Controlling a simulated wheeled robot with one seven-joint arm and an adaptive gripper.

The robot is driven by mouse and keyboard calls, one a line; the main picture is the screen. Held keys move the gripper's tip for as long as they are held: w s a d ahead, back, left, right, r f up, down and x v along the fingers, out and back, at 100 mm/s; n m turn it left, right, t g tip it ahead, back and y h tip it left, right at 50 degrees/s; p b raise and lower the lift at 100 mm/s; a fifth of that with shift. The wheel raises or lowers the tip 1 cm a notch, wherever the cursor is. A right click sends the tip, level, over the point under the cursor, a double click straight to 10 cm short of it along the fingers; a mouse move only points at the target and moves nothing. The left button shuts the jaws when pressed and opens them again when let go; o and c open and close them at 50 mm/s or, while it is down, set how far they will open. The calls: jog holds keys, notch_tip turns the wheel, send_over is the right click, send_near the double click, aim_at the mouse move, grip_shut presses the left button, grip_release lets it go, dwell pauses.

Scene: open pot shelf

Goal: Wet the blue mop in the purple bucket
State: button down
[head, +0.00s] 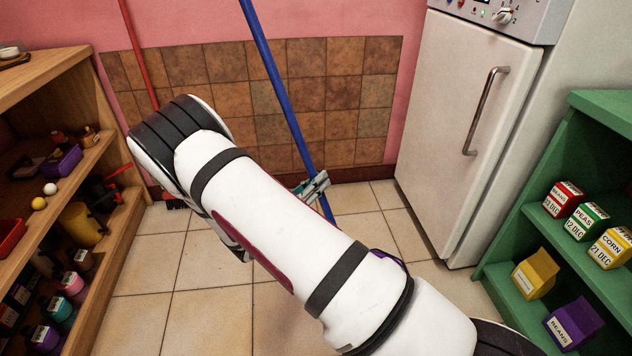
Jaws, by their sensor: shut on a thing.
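The blue mop (272,70) stands slightly tilted in the middle of the view, its long handle running down in front of the tiled wall. My gripper (316,187) is shut on the blue mop's handle, low down near the floor. The mop's head is hidden behind my arm. A small purple edge (389,257) shows just past my arm at the right; it looks like the rim of the purple bucket, and the rest is hidden. I cannot tell whether the mop head is in the bucket or beside it.
A red-handled tool (138,55) leans at the back left. A wooden shelf (50,75) with jars stands left. A white fridge (462,130) and a green shelf (600,110) with cartons stand right. Bare floor tiles (210,262) show left of my arm.

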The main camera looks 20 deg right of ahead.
jog(key=shift+f, duration=0.6)
dwell(1.5)
jog(key=shift+r, duration=0.1)
jog(key=shift+r+p, duration=2.65)
jog(key=shift+r, duration=0.85)
